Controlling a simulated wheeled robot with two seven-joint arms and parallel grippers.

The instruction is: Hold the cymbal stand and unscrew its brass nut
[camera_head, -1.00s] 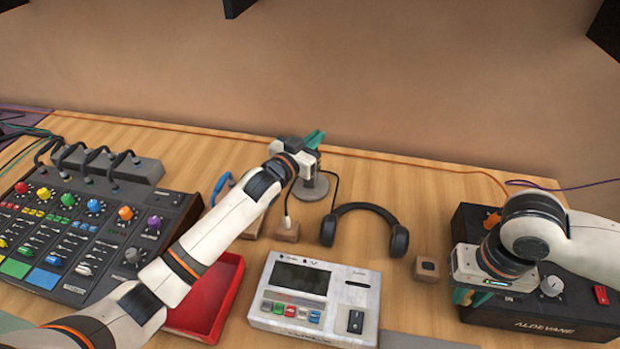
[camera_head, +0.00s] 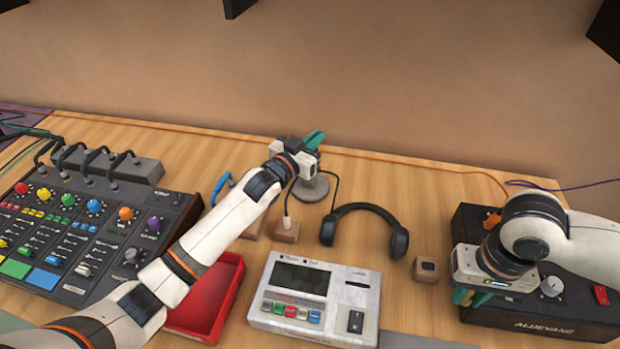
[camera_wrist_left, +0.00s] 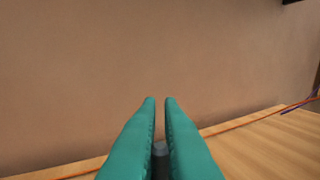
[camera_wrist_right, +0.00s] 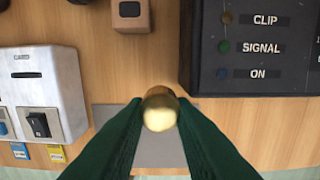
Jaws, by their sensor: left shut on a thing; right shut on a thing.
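The cymbal stand has a round grey base (camera_head: 312,188) on the table near the back wall. My left gripper (camera_head: 316,139) is at the top of the stand, its teal fingers shut on the stand. In the left wrist view a short grey piece of the stand (camera_wrist_left: 160,149) shows between the fingers (camera_wrist_left: 160,100); the rest is hidden. The brass nut (camera_wrist_right: 160,111) is between the fingertips of my right gripper (camera_wrist_right: 161,103), shut on it. In the head view my right gripper (camera_head: 472,298) is far from the stand, at the left edge of the black box, and hides the nut.
Black headphones (camera_head: 366,211) lie right of the stand. A white device (camera_head: 262,304), a red tray (camera_head: 232,275) and a mixer (camera_head: 175,218) fill the front and left. The black box (camera_head: 545,327) is at right. A small wooden block (camera_head: 426,268) sits left of it.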

